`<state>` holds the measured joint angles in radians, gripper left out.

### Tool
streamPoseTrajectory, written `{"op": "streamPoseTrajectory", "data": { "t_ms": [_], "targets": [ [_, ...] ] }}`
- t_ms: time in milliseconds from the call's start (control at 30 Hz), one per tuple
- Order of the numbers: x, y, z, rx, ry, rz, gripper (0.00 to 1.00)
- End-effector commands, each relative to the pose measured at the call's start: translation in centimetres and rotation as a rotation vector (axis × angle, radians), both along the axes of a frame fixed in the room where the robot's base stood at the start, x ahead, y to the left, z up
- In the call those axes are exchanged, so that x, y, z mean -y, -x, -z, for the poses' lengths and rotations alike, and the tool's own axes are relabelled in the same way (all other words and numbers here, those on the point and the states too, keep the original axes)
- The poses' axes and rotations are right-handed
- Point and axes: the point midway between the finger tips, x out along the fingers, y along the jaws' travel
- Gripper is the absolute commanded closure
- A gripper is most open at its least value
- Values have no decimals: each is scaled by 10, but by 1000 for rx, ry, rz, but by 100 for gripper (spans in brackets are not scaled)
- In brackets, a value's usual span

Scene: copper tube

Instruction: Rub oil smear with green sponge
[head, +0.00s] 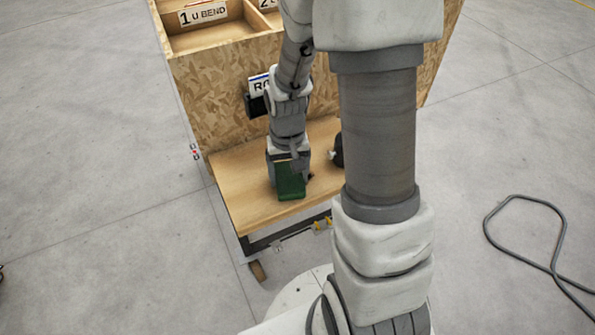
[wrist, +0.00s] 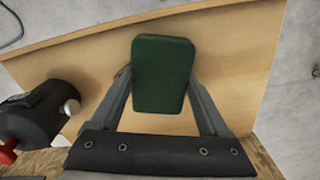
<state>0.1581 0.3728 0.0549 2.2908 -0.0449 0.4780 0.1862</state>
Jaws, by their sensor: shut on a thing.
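The green sponge (head: 289,181) is at the end of my arm, low over or on the wooden bench top in the head view. In the wrist view the sponge (wrist: 162,74) sits between the two fingers of my gripper (wrist: 165,85), which is shut on it. I cannot tell whether the sponge touches the wood. The wooden bench top (head: 248,203) shows around it. No oil smear can be made out in either view; the sponge or my arm may hide it.
A black object with a silver knob and a red part (wrist: 42,112) lies left of my gripper in the wrist view. A chipboard panel (head: 215,97) with labelled bins (head: 205,35) stands behind the bench. A cable (head: 555,240) lies on the floor at right.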

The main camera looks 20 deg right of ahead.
Motion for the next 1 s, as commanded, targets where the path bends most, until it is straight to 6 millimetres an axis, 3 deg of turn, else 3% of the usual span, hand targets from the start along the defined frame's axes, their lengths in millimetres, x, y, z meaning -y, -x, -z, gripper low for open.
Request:
{"op": "streamPoseTrajectory", "data": {
  "t_ms": [333,700,1000],
  "targets": [
    [-8,1,-1,-2,-1,1,80],
    [23,0,2,-2,-1,4,80],
    [37,0,3,-2,1,5,80]
  ]
}}
